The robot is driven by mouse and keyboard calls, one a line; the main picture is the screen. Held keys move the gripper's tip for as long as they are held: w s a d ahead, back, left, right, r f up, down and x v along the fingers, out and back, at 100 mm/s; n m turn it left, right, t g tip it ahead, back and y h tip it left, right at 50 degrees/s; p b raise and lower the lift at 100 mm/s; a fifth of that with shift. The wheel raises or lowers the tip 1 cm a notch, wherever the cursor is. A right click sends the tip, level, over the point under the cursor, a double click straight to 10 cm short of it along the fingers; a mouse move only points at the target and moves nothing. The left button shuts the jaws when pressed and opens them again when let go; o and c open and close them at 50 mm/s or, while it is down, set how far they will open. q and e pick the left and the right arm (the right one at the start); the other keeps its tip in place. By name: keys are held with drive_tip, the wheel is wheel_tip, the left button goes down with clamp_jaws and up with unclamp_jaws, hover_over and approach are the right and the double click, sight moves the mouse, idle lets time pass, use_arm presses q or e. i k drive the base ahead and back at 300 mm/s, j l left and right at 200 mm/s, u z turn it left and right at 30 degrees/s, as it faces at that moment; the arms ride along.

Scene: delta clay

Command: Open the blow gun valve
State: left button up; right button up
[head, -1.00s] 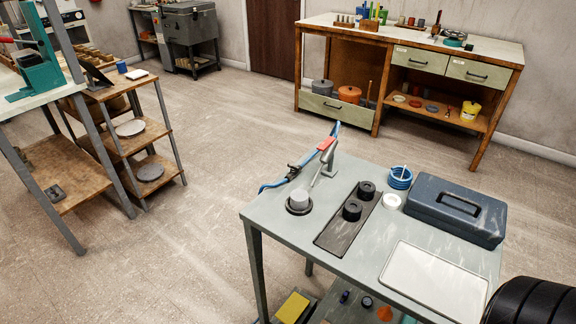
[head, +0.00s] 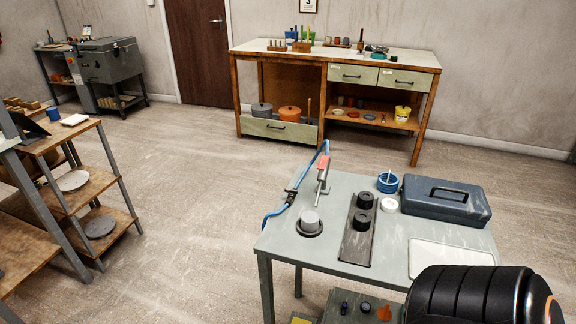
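The blow gun (head: 322,176) has a red lever and a grey body. It stands near the back left of the grey-green table, its nozzle pointing down. A blue hose (head: 272,213) runs from its top and loops over the table's left edge. A small dark fitting (head: 291,195) sits on the hose by that edge. It may be the valve, but it is too small to tell its handle position. Neither of my grippers is in view.
The table (head: 345,187) also holds a grey knob on a dark base (head: 310,221), a dark strip with two black pucks (head: 357,235), a blue toolbox (head: 445,203) and a white tray (head: 445,258). A black ribbed drum-like shape (head: 465,295) covers its front right.

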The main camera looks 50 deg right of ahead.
sight(290, 192)
drive_tip(key=j+z, duration=0.1)
drive_tip(key=z, duration=0.25)
drive_tip(key=i+j+z, duration=0.1)
drive_tip(key=z, duration=0.3)
drive_tip(key=j+z, duration=0.1)
drive_tip(key=z, duration=0.25)
